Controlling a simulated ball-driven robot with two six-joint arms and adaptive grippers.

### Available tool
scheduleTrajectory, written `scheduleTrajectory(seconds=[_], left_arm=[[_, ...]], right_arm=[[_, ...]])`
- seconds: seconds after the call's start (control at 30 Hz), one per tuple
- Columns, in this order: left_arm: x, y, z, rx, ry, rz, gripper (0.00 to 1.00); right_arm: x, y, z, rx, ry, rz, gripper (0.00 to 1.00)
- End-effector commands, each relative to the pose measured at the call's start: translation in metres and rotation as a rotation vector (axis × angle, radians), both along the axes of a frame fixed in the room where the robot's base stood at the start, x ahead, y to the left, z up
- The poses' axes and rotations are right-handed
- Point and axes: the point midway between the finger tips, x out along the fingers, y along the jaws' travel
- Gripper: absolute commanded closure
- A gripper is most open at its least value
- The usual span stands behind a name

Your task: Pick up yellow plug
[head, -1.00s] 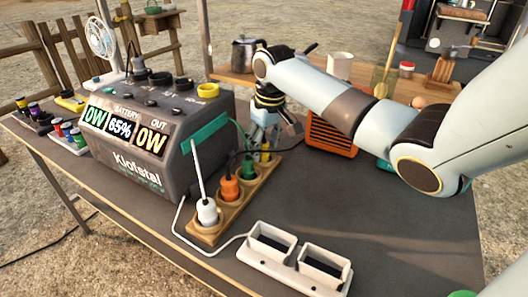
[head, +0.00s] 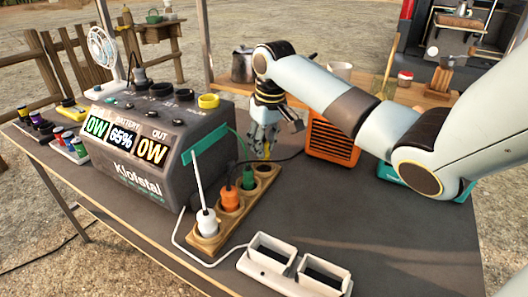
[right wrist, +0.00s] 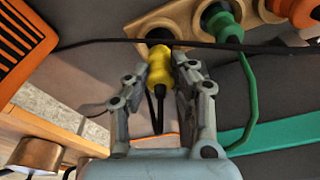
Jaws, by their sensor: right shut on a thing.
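The yellow plug (right wrist: 160,68) is between the two fingers of my right gripper (right wrist: 163,80), which is shut on it. In the head view the right gripper (head: 264,142) points down over the far end of the wooden plug strip (head: 222,238), and only a bit of yellow shows between its fingers. The far hole of the strip looks dark and empty. The plug's black cord hangs close by in the right wrist view. My left gripper is not in view.
White (head: 207,222), orange (head: 228,198) and green (head: 248,179) plugs stand in the strip. The power station (head: 150,135) is left of it. An orange heater (head: 333,141) is to the right, and a white double socket (head: 268,262) lies in front.

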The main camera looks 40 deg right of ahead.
Motion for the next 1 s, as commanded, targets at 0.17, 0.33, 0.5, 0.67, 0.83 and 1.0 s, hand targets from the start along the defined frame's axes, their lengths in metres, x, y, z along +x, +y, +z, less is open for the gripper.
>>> scheduleTrajectory(seconds=[0.17,0.33,0.5,0.67,0.83,1.0], left_arm=[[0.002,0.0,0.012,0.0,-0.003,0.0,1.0],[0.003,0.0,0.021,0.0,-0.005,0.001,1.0],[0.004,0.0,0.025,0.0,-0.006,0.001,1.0],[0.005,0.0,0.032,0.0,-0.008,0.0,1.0],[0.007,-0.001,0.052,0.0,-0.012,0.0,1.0],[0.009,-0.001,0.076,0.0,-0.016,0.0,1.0]], right_arm=[[-0.026,0.014,0.029,-0.002,-0.001,0.005,1.0],[-0.06,0.035,0.052,-0.002,-0.002,0.005,1.0],[-0.086,0.049,0.07,-0.002,-0.001,0.003,1.0],[-0.098,0.057,0.081,0.0,-0.001,0.001,1.0],[-0.101,0.059,0.1,0.0,-0.002,0.0,1.0],[-0.101,0.059,0.117,0.001,0.0,0.0,1.0]])
